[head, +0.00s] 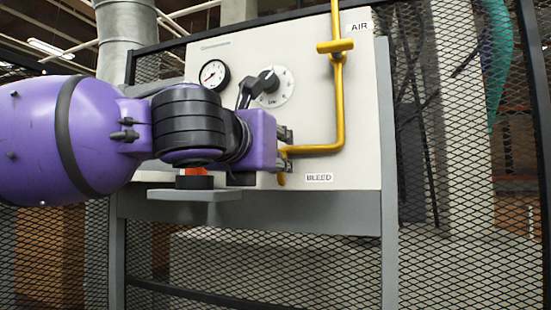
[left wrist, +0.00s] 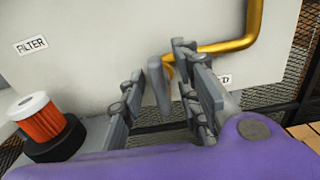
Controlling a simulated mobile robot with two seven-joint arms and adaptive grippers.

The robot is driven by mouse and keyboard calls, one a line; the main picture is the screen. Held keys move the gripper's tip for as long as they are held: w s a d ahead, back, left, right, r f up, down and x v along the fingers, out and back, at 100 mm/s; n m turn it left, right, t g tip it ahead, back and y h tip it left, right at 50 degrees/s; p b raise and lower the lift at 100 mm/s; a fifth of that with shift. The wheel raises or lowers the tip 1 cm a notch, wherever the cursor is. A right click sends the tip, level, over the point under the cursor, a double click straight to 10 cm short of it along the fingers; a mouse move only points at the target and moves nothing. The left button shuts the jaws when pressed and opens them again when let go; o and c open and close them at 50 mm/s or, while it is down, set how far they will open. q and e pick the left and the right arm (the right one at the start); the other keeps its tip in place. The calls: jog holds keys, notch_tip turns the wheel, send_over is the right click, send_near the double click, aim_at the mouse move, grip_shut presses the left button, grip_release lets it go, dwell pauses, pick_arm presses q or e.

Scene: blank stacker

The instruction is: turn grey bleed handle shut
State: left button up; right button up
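The grey bleed handle (left wrist: 158,84) shows in the left wrist view, in front of the yellow pipe's lower end. My left gripper (left wrist: 160,95) is open, with its grey fingers on either side of the handle. A small gap seems to show on each side, so I see no firm grip. In the head view my left gripper (head: 285,145) is at the panel beside the bend of the yellow pipe (head: 339,100), and it hides the handle there. The BLEED label (head: 319,177) is just right of and below the gripper. My right gripper is not in view.
The panel (head: 360,110) carries a gauge (head: 214,75), a black knob on a dial (head: 270,85) and a yellow upper handle (head: 335,46) near the AIR label. An orange filter (left wrist: 42,117) stands in a black base on the shelf (head: 190,194). Mesh fencing is behind.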

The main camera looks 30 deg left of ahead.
pick_arm(q)
grip_shut()
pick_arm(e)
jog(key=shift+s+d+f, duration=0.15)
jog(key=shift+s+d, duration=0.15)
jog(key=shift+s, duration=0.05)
